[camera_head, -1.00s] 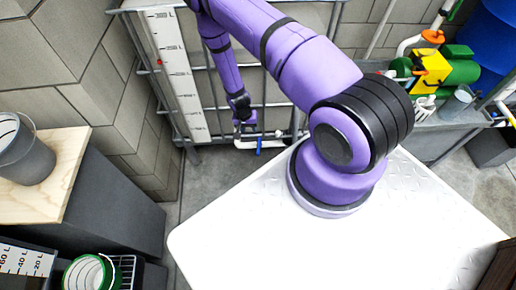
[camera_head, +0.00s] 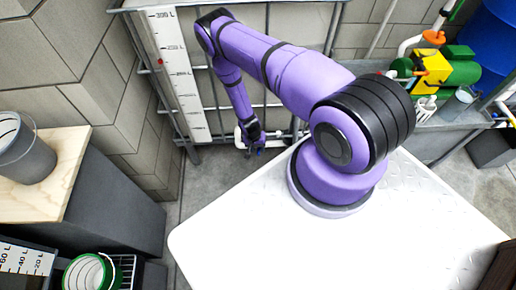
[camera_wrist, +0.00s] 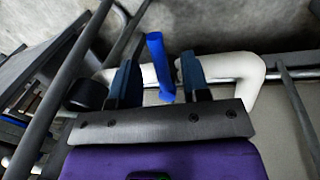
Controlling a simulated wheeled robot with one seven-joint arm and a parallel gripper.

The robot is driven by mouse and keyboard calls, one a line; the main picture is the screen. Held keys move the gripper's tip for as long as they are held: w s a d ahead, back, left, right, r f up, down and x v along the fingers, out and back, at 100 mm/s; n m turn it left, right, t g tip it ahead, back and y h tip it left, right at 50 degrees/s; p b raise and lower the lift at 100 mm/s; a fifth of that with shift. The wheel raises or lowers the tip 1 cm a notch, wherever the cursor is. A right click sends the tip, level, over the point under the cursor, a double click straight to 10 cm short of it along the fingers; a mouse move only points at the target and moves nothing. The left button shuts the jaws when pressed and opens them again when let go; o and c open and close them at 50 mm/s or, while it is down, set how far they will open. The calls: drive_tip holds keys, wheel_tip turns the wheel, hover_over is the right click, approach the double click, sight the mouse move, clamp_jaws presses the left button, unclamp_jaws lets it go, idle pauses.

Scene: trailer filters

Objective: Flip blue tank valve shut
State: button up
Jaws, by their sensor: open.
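The blue valve handle (camera_wrist: 160,66) is a short bar on the white pipe (camera_wrist: 235,67) at the foot of the tank. In the wrist view it stands between the two fingers of my gripper (camera_wrist: 159,78), which is open. A gap shows on each side of the handle, and the right finger looks close to the white pipe. In the head view my gripper (camera_head: 250,147) hangs low in front of the pipe. It hides most of the handle there.
The tank's metal cage (camera_head: 185,120) with a white litre scale (camera_head: 180,75) rises behind my arm. Grey cage bars (camera_wrist: 60,85) run close on the left in the wrist view. A wooden-topped cabinet (camera_head: 70,185) stands left. A green and yellow pump (camera_head: 440,68) sits right.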

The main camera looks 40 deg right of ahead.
drive_tip(key=shift+s+d+f, duration=0.1)
drive_tip(key=shift+f, duration=0.35)
clamp_jaws()
drive_tip(key=shift+s+d+n, duration=0.2)
drive_tip(key=shift+n, duration=0.35)
drive_tip(key=shift+s+d+n, duration=0.15)
drive_tip(key=shift+n, duration=0.4)
unclamp_jaws()
drive_tip(key=shift+r, duration=0.15)
wheel_tip(320, 180, up, 10)
drive_tip(key=w+a, duration=0.1)
drive_tip(key=shift+a+r, duration=0.2)
drive_tip(key=shift+a, duration=0.2)
drive_tip(key=shift+w, duration=0.1)
